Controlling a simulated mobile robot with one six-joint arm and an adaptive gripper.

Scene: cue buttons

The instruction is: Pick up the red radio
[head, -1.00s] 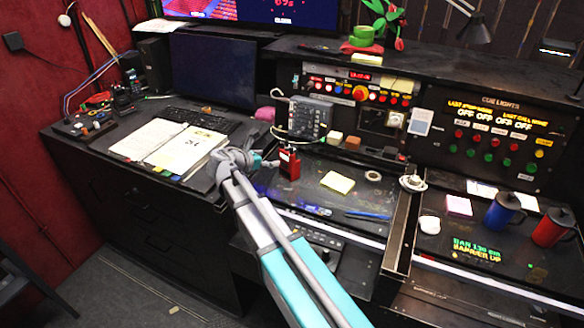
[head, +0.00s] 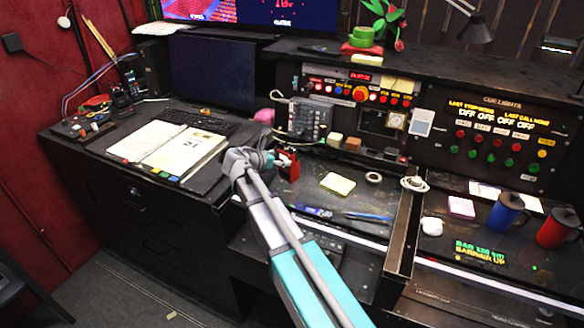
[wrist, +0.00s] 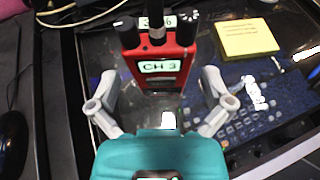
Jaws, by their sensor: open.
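The red radio (head: 288,166) stands upright on the desk, left of the yellow notes in the head view. In the wrist view the red radio (wrist: 161,62) shows its lit "CH 3" label and black knobs on top. My gripper (wrist: 160,88) is open, with one finger to the left and one to the right of the radio's lower body. I cannot tell whether the fingers touch it. In the head view my gripper (head: 268,160) is at the radio's left side and hides part of it.
A yellow note pad (head: 338,184) lies right of the radio. An open binder (head: 172,150) lies to the left. A grey keypad unit (head: 309,119) stands behind the radio, with a pink object (head: 264,116) beside it. Blue and red mugs stand far right.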

